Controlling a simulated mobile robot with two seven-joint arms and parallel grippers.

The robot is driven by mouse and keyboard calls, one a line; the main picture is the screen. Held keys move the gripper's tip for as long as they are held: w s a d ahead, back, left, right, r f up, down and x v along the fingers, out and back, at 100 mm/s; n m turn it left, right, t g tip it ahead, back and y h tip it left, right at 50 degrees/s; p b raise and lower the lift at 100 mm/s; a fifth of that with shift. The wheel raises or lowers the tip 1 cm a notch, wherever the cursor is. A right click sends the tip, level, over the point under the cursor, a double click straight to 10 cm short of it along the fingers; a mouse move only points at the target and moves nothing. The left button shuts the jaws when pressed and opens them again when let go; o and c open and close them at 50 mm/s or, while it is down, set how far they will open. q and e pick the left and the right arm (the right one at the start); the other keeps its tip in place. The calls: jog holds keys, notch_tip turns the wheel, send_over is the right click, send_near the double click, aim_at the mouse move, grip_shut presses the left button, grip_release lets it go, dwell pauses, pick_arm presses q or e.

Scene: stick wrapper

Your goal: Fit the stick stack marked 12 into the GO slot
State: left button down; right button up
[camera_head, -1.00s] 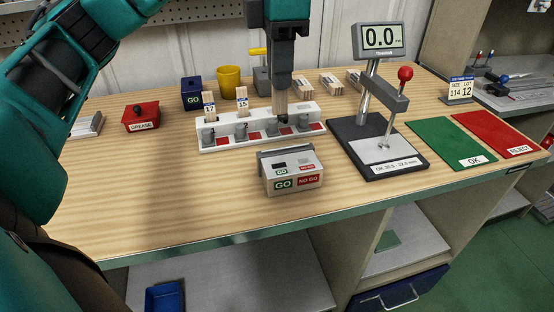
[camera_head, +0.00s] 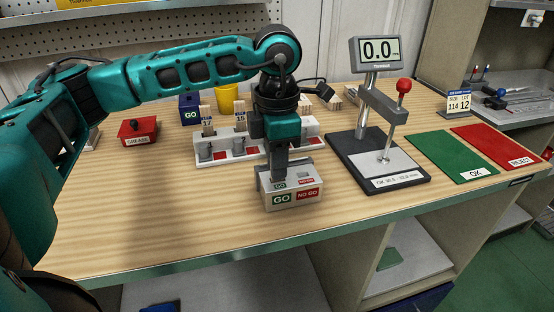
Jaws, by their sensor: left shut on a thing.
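The gauge box (camera_head: 292,197) stands near the front of the bench, with a green GO label on its left half and a red NO GO label on its right. My left gripper (camera_head: 279,177) is upright over the GO side, its tips at the box's top. It is shut on a stick stack, which the fingers hide, so I cannot read its mark or tell how far it is in the slot. The white rack (camera_head: 236,154) behind holds stacks marked 17 (camera_head: 207,114) and 15 (camera_head: 240,116). My right gripper is out of view.
A gauge stand (camera_head: 378,150) reading 0.0 stands right of the box. A green OK mat (camera_head: 450,155) and a red REJECT mat (camera_head: 495,142) lie farther right. A red grease box (camera_head: 138,131) is at the left. The front left bench is clear.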

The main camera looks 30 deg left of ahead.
pick_arm(q)
jog(key=shift+f, duration=0.2)
jog(key=c, duration=1.1)
grip_release()
jog(key=shift+r, duration=0.1)
jog(key=shift+r, duration=0.15)
notch_tip(320, 180, up, 11)
jog(key=shift+r+p, duration=0.15)
jog(key=shift+p, duration=0.25)
jog(key=shift+r, duration=0.4)
